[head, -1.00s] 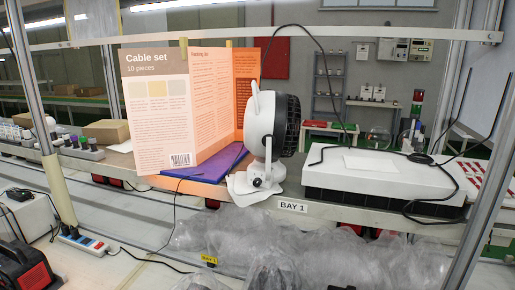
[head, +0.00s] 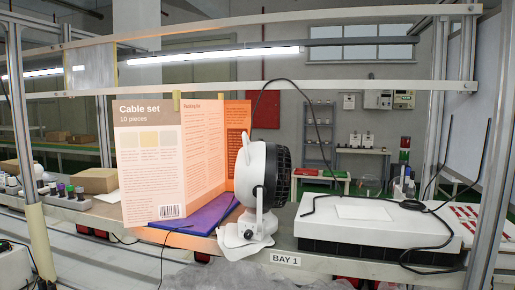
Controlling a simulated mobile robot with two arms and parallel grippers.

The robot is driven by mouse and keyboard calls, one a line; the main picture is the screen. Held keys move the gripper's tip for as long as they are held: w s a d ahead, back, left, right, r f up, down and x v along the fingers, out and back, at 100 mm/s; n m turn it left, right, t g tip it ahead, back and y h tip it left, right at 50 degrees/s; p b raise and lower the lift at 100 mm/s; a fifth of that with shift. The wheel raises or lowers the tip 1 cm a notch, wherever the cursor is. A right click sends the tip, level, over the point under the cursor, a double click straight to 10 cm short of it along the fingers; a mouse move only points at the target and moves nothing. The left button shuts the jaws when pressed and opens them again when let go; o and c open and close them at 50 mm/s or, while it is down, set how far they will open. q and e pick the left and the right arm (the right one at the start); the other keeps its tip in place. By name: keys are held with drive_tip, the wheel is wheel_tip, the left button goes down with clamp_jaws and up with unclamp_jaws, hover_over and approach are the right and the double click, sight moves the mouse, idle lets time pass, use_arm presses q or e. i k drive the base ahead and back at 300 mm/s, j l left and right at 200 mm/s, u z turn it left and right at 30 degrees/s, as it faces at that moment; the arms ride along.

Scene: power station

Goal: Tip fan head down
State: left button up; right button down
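A white fan with a black grille stands on the bench near its front edge in the head view. Its fan head (head: 262,174) is upright and faces right, on a pivot above a white base (head: 246,236). A thin white fin sticks up at the back of the head. A black cable rises from behind the fan and arcs to the right. Neither of my grippers is in view.
A folded "Cable set" board (head: 150,165) stands left of the fan, with a purple folder (head: 200,217) at its foot. A white box (head: 375,222) with black cable on it lies right. Metal posts (head: 28,150) frame both sides. A "BAY 1" label (head: 285,258) marks the bench edge.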

sight(259, 163)
drive_tip(key=k+l+z, duration=0.1)
drive_tip(key=l+z, duration=0.7)
drive_tip(key=k+j, duration=0.05)
drive_tip(key=j, duration=0.05)
